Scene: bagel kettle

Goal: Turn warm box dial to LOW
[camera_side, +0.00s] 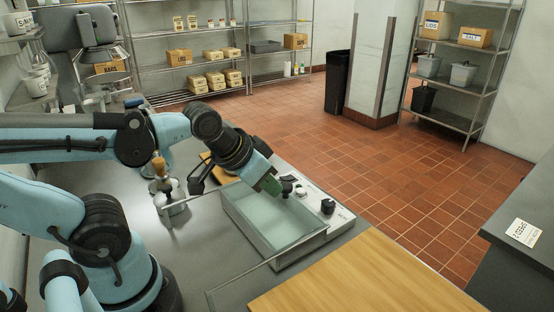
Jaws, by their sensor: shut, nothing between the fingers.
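The warm box (236,212) is a pale box with a glassy top, set on the grey counter. A light control panel (312,198) runs along its far right side. A black dial (327,206) stands on the panel, toward its near end. A second dark knob-like part (300,191) shows farther up the panel, close to my gripper. My gripper (285,189) is shut and empty, at the far end of the panel, up and left of the near dial. Whether it touches anything there is unclear. The dial markings are too small to read.
A wooden board (370,280) covers the near counter. A bottle-like item with a wooden top (160,168) stands left of the warm box. A dark counter with a white card (524,233) is at the right. Shelves (465,75) and a black bin (337,82) stand behind, across open tiled floor.

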